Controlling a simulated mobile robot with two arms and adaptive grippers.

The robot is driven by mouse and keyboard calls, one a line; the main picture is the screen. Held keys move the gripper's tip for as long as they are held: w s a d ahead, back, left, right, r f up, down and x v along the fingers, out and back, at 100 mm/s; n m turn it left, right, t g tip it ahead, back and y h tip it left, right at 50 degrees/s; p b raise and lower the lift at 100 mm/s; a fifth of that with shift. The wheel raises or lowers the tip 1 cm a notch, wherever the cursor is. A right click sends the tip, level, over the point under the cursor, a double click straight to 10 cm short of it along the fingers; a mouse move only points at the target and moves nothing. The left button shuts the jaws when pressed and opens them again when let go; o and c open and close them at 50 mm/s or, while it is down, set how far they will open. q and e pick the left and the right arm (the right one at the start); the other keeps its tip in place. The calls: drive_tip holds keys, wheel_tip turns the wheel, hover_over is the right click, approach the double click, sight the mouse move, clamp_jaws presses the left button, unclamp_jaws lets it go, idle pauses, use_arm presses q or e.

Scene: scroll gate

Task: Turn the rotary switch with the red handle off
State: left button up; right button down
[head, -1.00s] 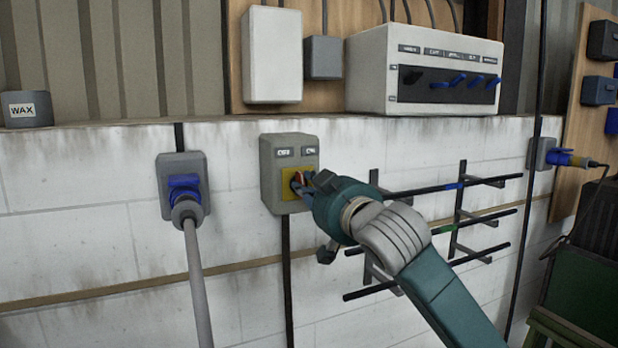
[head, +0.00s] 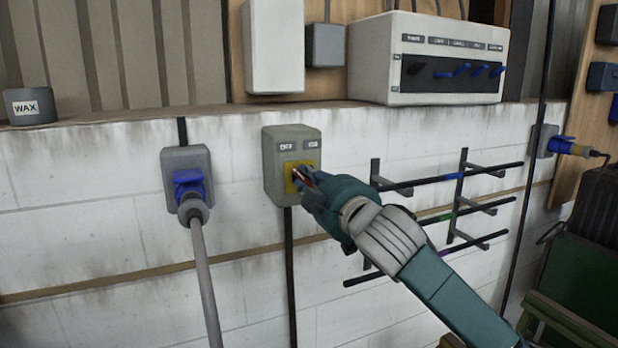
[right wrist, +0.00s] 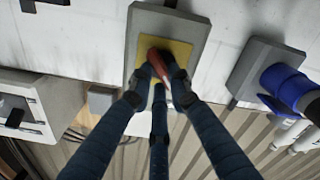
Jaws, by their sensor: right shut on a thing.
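The rotary switch is a grey wall box (head: 279,178) with a yellow plate (head: 303,166) and two small labels along its top. In the right wrist view, the red handle (right wrist: 158,64) lies between the fingertips of my right gripper (right wrist: 166,80), in front of the yellow plate (right wrist: 182,50). The right gripper is shut on the handle. My left gripper is in neither view.
A blue plug in a grey socket (head: 189,180) with a thick hanging cable is left of the switch. A rack of rods (head: 450,195) is on the wall to the right. A panel with several blue knobs (head: 420,60) stands on the ledge above.

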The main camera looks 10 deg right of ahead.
drive_tip(key=shift+f, duration=0.1)
drive_tip(key=c, duration=1.6)
unclamp_jaws()
drive_tip(key=shift+s, duration=0.1)
drive_tip(key=s, duration=0.4)
drive_tip(key=s+d, duration=0.1)
drive_tip(key=s, duration=0.2)
drive_tip(key=s+d, duration=0.1)
drive_tip(key=s, duration=0.3)
drive_tip(key=shift+s+d, duration=0.15)
drive_tip(key=shift+s, duration=0.2)
